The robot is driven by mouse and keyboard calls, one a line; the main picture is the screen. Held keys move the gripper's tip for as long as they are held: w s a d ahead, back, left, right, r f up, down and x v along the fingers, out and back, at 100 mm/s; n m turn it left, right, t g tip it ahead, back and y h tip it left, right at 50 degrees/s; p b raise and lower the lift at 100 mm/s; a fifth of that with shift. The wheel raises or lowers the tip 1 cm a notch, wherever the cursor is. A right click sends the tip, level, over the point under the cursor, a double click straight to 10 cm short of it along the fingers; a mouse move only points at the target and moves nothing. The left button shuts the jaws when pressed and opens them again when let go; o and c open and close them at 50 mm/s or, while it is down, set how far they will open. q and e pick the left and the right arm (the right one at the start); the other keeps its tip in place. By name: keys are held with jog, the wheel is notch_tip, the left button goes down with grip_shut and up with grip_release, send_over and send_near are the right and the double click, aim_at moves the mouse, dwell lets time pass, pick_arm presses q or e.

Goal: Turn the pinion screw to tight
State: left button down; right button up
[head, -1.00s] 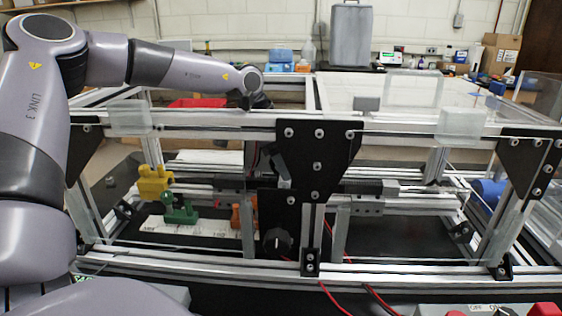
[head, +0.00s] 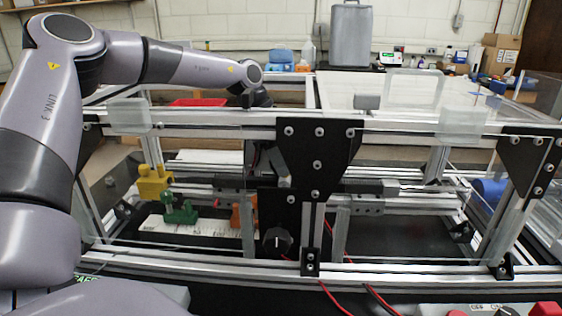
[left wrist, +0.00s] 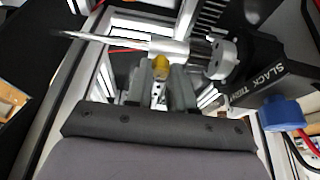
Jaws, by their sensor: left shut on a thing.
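In the left wrist view a small yellow rounded knob (left wrist: 161,67), which looks to be the pinion screw, sits between the fingertips of my left gripper (left wrist: 160,76). The fingers are shut on it from both sides. Beside it are a silver cylinder (left wrist: 172,47) and a grey wheel (left wrist: 222,60). A black block (left wrist: 262,90) at the right carries the words SLACK and TIGHT. In the head view my left arm reaches over the frame (head: 220,118), and its gripper and the screw are hidden behind the black plate (head: 317,160). My right gripper is not in view.
Aluminium bars and clear panels close in around the mechanism. A yellow piece (head: 153,182), a green piece (head: 180,211) and an orange piece (head: 243,215) stand at the left inside the frame. A black dial (head: 277,241) is low in front. Red wires (head: 335,298) lie below.

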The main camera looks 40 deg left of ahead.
pick_arm(q)
jog(key=m+g, duration=0.1)
jog(key=m, duration=0.3)
jog(key=m+g+h+p, duration=0.1)
jog(key=m, duration=0.1)
jog(key=shift+w+a+g, duration=0.15)
jog(key=shift+w+g, duration=0.1)
jog(key=shift+g, duration=0.05)
jog(key=shift+m, duration=0.4)
jog(key=c, duration=1)
grip_release()
jog(key=shift+b+v, duration=0.35)
jog(key=shift+v, duration=3.25)
